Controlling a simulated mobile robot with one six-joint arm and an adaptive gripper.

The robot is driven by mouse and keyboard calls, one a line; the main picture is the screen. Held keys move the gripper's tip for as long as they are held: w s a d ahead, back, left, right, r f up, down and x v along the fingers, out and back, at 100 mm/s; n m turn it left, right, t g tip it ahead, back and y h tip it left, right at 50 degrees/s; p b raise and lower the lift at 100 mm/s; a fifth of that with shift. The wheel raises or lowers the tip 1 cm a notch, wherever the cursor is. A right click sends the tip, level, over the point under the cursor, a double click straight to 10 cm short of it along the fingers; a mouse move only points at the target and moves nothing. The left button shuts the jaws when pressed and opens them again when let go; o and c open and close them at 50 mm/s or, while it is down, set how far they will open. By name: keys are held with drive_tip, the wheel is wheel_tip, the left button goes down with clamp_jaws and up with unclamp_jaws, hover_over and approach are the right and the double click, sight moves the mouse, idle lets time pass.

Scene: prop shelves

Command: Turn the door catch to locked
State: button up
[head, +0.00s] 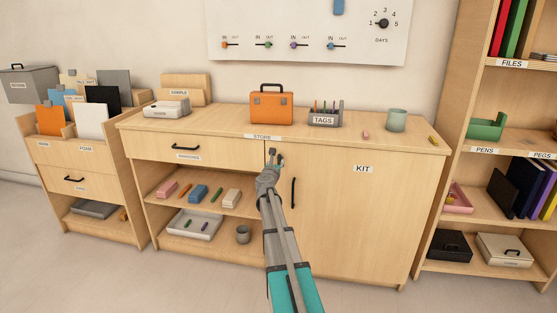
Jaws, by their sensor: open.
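The cabinet door marked KIT (363,215) is flat against the cabinet front and looks closed. A black upright handle (293,193) is near its left edge. My gripper (276,153) is in front of the door's upper left corner, just below the STORE label (262,137). It is open, and I see nothing held in it. I cannot make out the door catch clearly; my gripper covers that corner and may hide it. I cannot tell whether the gripper touches the door.
An orange case (271,106), a TAGS holder (325,117) and a cup (396,120) stand on the cabinet top. Left of the door are a drawer (200,149) and open shelves with small blocks. A tall shelf (443,170) stands at right. The floor in front is clear.

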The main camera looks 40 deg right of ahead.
sight(279, 158)
drive_tip(key=shift+x, duration=1.95)
clamp_jaws()
